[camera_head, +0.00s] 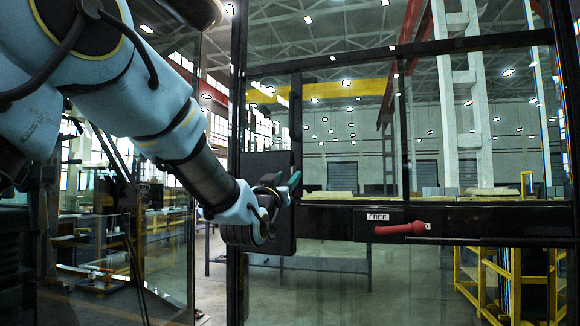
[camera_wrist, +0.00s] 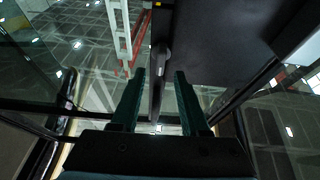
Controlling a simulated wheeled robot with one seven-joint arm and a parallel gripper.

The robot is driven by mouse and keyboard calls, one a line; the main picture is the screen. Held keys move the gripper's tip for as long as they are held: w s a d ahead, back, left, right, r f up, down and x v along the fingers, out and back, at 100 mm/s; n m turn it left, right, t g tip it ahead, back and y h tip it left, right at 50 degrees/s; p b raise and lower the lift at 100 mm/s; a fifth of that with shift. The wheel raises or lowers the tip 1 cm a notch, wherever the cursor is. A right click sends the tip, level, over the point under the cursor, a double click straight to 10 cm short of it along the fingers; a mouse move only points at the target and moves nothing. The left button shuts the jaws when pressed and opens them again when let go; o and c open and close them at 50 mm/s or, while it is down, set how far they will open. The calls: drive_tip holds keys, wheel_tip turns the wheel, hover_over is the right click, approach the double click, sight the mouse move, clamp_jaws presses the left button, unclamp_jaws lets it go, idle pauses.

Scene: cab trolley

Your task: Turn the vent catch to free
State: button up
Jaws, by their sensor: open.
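A red handle (camera_head: 400,229), which looks like the vent catch, lies nearly level on the dark cross rail. A white label reading FREE (camera_head: 378,217) is just above its left end; a small pale mark at its right end is too small to read. My gripper (camera_head: 292,182) is left of the handle and apart from it, beside a black panel (camera_head: 268,220). In the wrist view my gripper (camera_wrist: 159,73) is open, its two green fingers on either side of a dark edge with a small grey piece (camera_wrist: 162,60). I cannot tell whether they touch it.
The dark cross rail (camera_head: 480,220) runs right from the black panel, with large glass panes above and below. A dark upright post (camera_head: 238,120) stands left of the panel. Yellow racks (camera_head: 510,275) and a hall show behind the glass. The space before the rail looks clear.

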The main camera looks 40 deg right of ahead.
drive_tip(key=shift+p+x, duration=0.4)
drive_tip(key=shift+x, duration=1.05)
clamp_jaws()
